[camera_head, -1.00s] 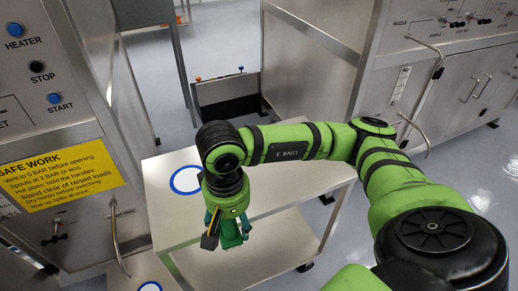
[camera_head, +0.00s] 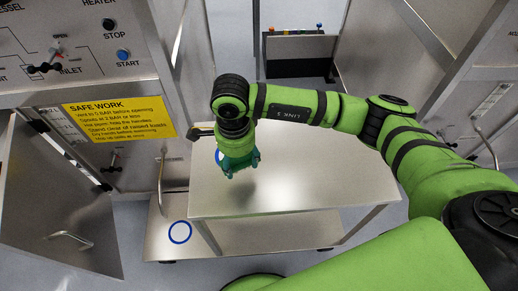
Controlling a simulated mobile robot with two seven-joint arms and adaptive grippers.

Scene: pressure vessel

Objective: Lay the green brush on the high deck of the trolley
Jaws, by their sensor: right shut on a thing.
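The trolley's high deck (camera_head: 310,185) is a bare pale metal top in the middle of the head view. A blue ring on its left part (camera_head: 219,157) is mostly hidden behind my right gripper. My right gripper (camera_head: 242,167) points down over the left part of this deck, its teal fingers shut on the green brush (camera_head: 238,148). Most of the brush is hidden by the gripper. A soft shadow shows on the deck beside it; I cannot tell the exact height or whether the brush touches. My left gripper is not in view.
The trolley's low deck (camera_head: 270,235) carries another blue ring (camera_head: 180,232). A steel cabinet with a yellow safety sign (camera_head: 120,118) stands left, its door (camera_head: 55,210) open near the trolley. Another cabinet stands right. The high deck right of my gripper is clear.

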